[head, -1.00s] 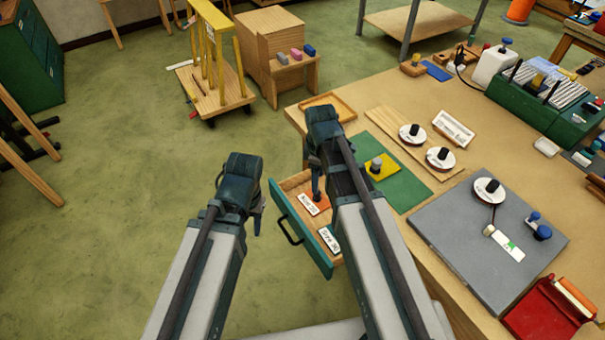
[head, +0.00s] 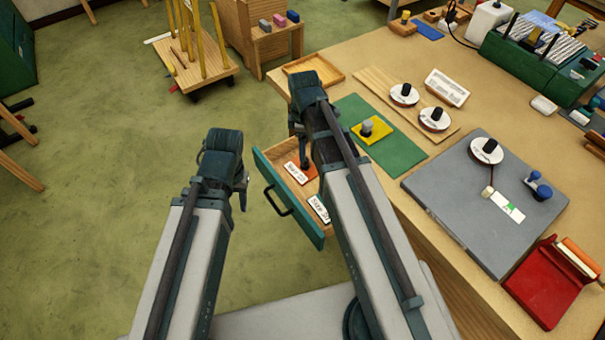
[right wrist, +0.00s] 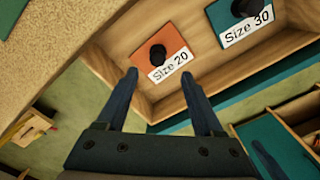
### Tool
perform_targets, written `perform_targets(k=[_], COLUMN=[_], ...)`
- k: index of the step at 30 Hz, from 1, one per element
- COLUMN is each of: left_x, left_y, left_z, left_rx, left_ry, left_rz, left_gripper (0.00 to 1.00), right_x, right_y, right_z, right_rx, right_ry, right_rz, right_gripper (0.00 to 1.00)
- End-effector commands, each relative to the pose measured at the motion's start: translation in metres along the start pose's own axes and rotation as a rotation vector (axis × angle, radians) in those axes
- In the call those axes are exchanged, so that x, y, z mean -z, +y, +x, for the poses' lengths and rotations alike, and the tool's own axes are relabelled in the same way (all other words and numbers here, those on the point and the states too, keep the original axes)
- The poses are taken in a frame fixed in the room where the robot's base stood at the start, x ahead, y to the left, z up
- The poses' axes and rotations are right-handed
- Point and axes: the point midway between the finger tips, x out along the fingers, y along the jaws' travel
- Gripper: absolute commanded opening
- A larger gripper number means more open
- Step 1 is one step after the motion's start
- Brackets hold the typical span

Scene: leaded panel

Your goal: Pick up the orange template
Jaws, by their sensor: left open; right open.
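The orange template (right wrist: 172,42) lies in an open drawer (head: 313,238), with a black knob and a white "Size 20" label. It also shows in the head view (head: 310,169), partly covered by my right gripper. A teal template (right wrist: 243,22) labelled "Size 30" lies beside it. My right gripper (right wrist: 159,80) is open and empty, pointing at the orange template; its fingertips appear either side of the knob's line, short of it in the picture. It hangs over the drawer in the head view (head: 304,158). My left gripper (head: 242,188) is open and empty, left of the drawer.
The drawer's walls surround the templates closely. On the workbench (head: 385,65) are a green mat (head: 400,150) with a yellow template (head: 362,133), a grey board (head: 450,215) and an empty wooden tray (head: 330,66). Open floor (head: 120,120) lies to the left.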

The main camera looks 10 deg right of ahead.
Motion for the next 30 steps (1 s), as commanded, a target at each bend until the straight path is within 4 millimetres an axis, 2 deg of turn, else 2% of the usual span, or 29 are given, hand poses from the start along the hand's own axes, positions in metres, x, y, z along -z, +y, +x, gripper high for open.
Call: perform_targets(k=[1, 3, 14, 25, 30], left_x=[0.001, 0.001, 0.002, 0.004, 0.004], left_y=[0.001, 0.002, 0.003, 0.007, 0.007], left_z=[0.014, 0.021, 0.026, 0.069, 0.075], left_rx=[0.000, 0.000, 0.000, 0.000, 0.000], left_ry=[0.000, 0.000, 0.000, 0.000, 0.000], left_rz=[0.000, 0.000, 0.000, 0.000, 0.000], left_gripper=[0.45, 0.45, 0.45, 0.45, 0.45], right_x=[0.000, 0.000, -0.001, -0.003, -0.003], right_y=[0.000, 0.000, 0.001, 0.004, 0.004], right_z=[0.015, 0.021, 0.027, 0.069, 0.075], right_rx=[0.000, 0.000, 0.000, 0.000, 0.000], right_ry=[0.000, 0.000, 0.000, 0.000, 0.001], right_rz=[0.000, 0.000, 0.000, 0.000, 0.000], right_gripper=[0.69, 0.69, 0.69, 0.69, 0.69])
